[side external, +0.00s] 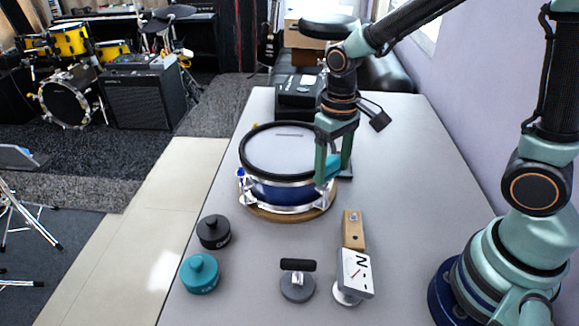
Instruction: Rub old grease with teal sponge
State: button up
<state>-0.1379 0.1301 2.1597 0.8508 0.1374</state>
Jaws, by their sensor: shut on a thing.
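My gripper (333,168) points down at the right edge of the drum (283,193). It is shut on a bright teal block, the teal sponge (333,163), which shows between its two fingers. The sponge is next to the drum's black rim; I cannot tell whether it touches the rim or the pad. The drum has a pale grey mesh pad (275,152), a blue shell and silver fittings. A faint grey streak (290,135) lies near the far side of the pad; I cannot tell if it is the old grease.
A black lidded pot (214,231) and a teal one (200,273) stand at the table's front left. A black-handled round tool (297,281), a white dial gauge (355,272) and a wooden block (353,229) are in front. A black device (298,92) stands behind the drum.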

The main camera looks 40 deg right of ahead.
jog(key=shift+a, duration=1.1)
jog(key=shift+r, duration=4.1)
